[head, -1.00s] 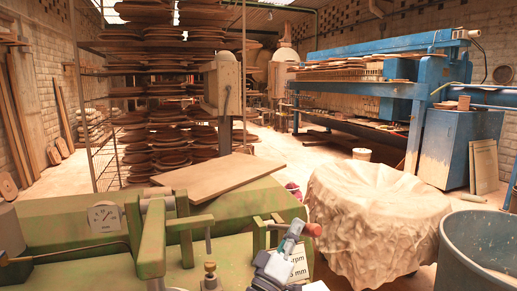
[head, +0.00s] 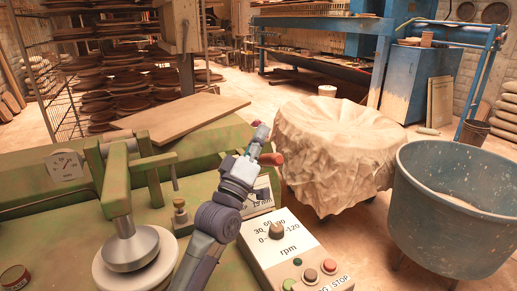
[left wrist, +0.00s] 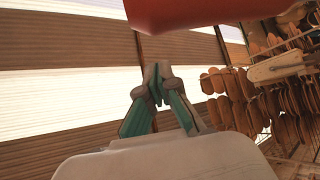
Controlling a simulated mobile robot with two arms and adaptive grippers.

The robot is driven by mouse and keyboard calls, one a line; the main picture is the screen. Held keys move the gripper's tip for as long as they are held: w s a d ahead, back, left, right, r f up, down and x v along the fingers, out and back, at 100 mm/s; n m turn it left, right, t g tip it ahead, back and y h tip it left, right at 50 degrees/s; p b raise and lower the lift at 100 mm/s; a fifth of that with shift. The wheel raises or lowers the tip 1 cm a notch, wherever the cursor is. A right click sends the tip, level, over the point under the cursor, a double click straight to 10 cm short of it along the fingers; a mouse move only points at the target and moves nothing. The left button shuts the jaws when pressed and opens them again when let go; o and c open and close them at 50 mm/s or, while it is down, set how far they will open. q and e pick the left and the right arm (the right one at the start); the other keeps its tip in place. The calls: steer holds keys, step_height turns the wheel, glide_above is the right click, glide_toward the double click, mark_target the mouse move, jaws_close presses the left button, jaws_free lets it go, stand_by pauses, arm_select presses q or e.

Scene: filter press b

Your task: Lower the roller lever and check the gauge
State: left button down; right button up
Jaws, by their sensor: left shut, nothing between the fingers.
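The roller lever's red knob (head: 271,158) shows at the right end of the green machine (head: 225,140); much of its lever is hidden behind my arm. My left gripper (head: 259,128) is shut and empty, just above and left of the knob. In the left wrist view its closed fingertips (left wrist: 155,80) point away, and a large red rounded thing (left wrist: 205,10), apparently the knob, fills the top edge close by. I cannot tell whether they touch. My right gripper is not in view.
A control panel (head: 295,250) with an rpm dial and coloured buttons stands in front of the lever. A cloth-covered tub (head: 335,140) and a blue vat (head: 450,210) stand to the right.

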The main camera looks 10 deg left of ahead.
arm_select(q)
steer(key=shift+a+r, duration=0.15)
steer(key=shift+r, duration=0.7)
steer(key=shift+a+r, duration=0.15)
steer(key=shift+r, duration=0.65)
steer(key=shift+s, duration=0.1)
